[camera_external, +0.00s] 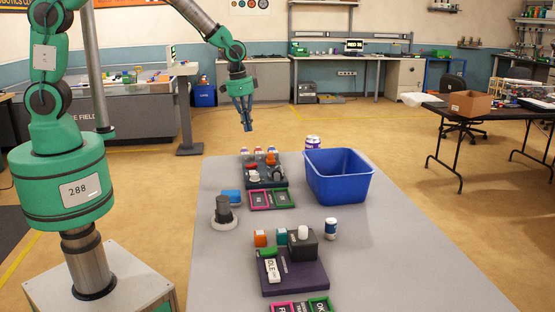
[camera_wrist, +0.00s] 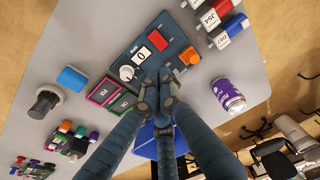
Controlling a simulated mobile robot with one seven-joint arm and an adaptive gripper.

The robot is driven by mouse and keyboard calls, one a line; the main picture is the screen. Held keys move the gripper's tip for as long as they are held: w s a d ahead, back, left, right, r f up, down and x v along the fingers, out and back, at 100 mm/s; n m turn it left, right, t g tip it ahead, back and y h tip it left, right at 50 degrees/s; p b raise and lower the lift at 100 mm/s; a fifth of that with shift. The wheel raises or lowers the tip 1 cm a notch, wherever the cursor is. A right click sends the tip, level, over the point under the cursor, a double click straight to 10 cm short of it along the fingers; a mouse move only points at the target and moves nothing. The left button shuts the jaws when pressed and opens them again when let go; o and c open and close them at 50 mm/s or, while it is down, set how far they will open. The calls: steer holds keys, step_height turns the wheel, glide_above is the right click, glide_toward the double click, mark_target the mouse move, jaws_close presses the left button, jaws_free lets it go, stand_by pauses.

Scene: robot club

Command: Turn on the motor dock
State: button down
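A dark board (camera_external: 262,181) lies towards the far end of the grey table; it also shows in the wrist view (camera_wrist: 172,28). It carries a white plate marked 0 (camera_wrist: 153,42), a red block (camera_wrist: 137,49) and a white round knob (camera_wrist: 126,73). A purple board (camera_external: 293,283) at the near end bears a white plate reading IDLE (camera_external: 272,270) and a dark box (camera_external: 303,245). I cannot tell which board is the motor dock. My gripper (camera_external: 247,127) hangs above the far board, fingertips drawn together and empty. In the wrist view its fingers (camera_wrist: 160,92) hide part of that board.
A blue bin (camera_external: 338,176) stands right of the far board, with a purple can (camera_external: 313,142) behind it. Pink and green framed trays (camera_external: 270,198), a blue block (camera_external: 231,196) and a black knob on a pale base (camera_external: 224,213) sit nearer. The table's right front is clear.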

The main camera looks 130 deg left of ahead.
mark_target(255, 165)
steer(key=shift+f, duration=0.15)
steer(key=f+b, duration=0.1)
steer(key=f, duration=0.3)
steer(key=w+a+f, duration=0.1)
steer(key=f, duration=0.4)
steer(key=f+b, duration=0.1)
steer(key=f, duration=0.3)
steer(key=shift+w+a+f+b, duration=0.25)
steer(key=shift+w+f+b, duration=0.05)
steer(key=shift+b, duration=0.05)
steer(key=shift+f+p, duration=0.1)
steer(key=shift+p, duration=0.25)
steer(key=shift+w+a+f+g+h+p, duration=0.15)
steer(key=shift+g+h+p, duration=0.15)
steer(key=shift+p, duration=0.1)
steer(key=shift+f, duration=0.2)
